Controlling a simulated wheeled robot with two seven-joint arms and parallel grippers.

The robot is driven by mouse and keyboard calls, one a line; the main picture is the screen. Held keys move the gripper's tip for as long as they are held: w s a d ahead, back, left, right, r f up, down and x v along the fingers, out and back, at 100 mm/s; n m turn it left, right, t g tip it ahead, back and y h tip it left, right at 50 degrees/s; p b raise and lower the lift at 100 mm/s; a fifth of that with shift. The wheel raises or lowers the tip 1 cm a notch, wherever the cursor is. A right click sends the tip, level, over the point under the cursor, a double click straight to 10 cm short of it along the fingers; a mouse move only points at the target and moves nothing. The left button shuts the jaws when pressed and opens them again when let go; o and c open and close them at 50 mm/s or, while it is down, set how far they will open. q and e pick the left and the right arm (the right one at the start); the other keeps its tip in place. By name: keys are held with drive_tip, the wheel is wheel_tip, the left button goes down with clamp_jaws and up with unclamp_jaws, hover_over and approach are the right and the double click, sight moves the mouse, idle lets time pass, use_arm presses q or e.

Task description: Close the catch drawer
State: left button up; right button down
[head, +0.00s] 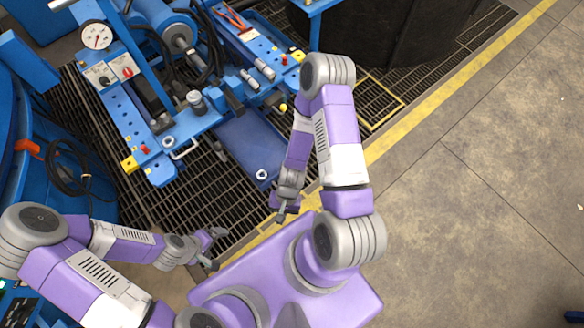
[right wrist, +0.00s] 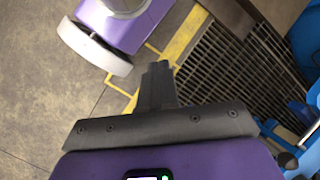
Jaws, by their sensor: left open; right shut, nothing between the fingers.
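A flat blue panel (head: 250,145) juts out low from under the blue machine, over the floor grating, with a small ring near its front corner. It looks like the catch drawer, standing out; its inside cannot be made out. My left gripper (head: 216,249) is open and empty over the grating, below and left of the panel and apart from it. My right gripper (head: 281,214) is below and right of the panel, apart from it. In the right wrist view its fingers (right wrist: 158,82) are together with nothing between them.
The blue machine frame (head: 120,110) carries a gauge (head: 96,35), a motor and a silver handle (head: 184,150) on its front edge. A blue tank with a red valve (head: 28,147) stands at left.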

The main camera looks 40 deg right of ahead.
drive_tip(key=w+d+f+m+t+y+b, duration=0.25)
drive_tip(key=f+m, duration=0.25)
drive_tip(key=m, duration=0.4)
drive_tip(key=w+d+f+m+t+y+b, duration=0.1)
drive_tip(key=w+f+m+t+y+b, duration=0.25)
drive_tip(key=f+m, duration=0.4)
drive_tip(key=w+d+f+m+t+h+b, duration=0.25)
drive_tip(key=d+f+m+h, duration=0.2)
drive_tip(key=d, duration=0.45)
drive_tip(key=w+d+f+m+t+h+b, duration=0.1)
drive_tip(key=w+d+f+m+t+h, duration=0.15)
drive_tip(key=d+m+h, duration=0.45)
drive_tip(key=shift+n+y, duration=0.4)
drive_tip(key=shift+y, duration=0.55)
drive_tip(key=b+x, duration=0.1)
drive_tip(key=x, duration=0.2)
drive_tip(key=b+x, duration=0.2)
drive_tip(key=x, duration=0.2)
drive_tip(key=w+d+r+b+x, duration=0.1)
drive_tip(key=x, duration=0.3)
drive_tip(key=shift+w+f+b, duration=0.15)
drive_tip(key=shift+b, duration=0.2)
use_arm(q)
wheel_tip(320, 180, down, 16)
drive_tip(key=shift+w+r, duration=0.15)
drive_tip(key=shift+r, duration=0.1)
use_arm(e)
drive_tip(key=shift+w, duration=0.6)
